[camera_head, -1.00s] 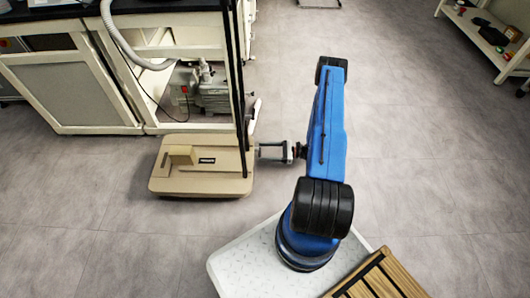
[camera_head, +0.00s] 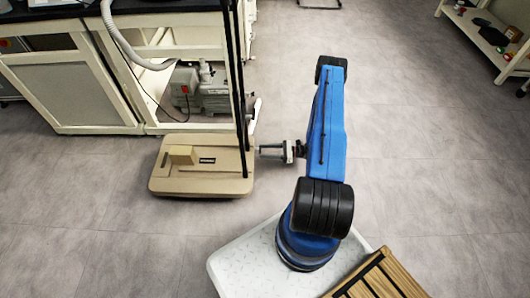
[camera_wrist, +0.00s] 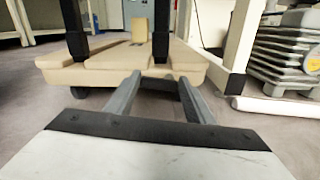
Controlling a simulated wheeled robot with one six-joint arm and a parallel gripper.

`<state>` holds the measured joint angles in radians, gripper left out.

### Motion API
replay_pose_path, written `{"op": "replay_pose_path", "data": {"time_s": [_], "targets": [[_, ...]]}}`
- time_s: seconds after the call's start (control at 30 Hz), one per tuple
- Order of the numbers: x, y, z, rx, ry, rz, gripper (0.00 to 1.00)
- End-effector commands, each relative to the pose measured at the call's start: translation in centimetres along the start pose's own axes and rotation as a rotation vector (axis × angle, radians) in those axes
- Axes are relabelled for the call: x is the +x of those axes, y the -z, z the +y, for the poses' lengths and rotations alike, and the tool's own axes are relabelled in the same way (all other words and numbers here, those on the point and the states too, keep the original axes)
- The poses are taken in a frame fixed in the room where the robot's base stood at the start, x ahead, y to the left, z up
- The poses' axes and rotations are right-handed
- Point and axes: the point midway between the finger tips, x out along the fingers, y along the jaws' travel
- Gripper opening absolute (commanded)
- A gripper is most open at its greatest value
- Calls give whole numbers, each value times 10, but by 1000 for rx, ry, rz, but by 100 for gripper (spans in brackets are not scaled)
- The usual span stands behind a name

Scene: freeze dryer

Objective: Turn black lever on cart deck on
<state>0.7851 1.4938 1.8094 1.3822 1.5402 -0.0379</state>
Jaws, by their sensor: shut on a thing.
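The beige cart deck (camera_head: 168,183) stands low on the floor left of my arm; its near edge also fills the middle of the wrist view (camera_wrist: 105,76). A small flat black piece (camera_head: 207,161) lies on the deck beside a tan block (camera_head: 181,155). I cannot tell whether it is the lever. My gripper (camera_head: 262,150) is level, at the deck's right side near the dark uprights. In the wrist view its two grey fingers (camera_wrist: 159,78) stand apart, pointing at the deck edge. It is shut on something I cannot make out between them.
Dark uprights (camera_head: 239,80) rise from the deck's right side. A white cabinet frame (camera_head: 75,95) with a grey pump (camera_head: 212,92) stands behind. A wooden slatted piece (camera_head: 375,280) is at the lower right. The floor right of my arm is clear.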

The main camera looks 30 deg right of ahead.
Motion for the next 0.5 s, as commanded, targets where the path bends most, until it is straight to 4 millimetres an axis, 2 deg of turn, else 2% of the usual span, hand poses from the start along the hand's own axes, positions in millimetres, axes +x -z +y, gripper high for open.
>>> {"op": "replay_pose_path", "data": {"time_s": [0.5], "targets": [[0,-8,-6,462,0,0,26]]}}
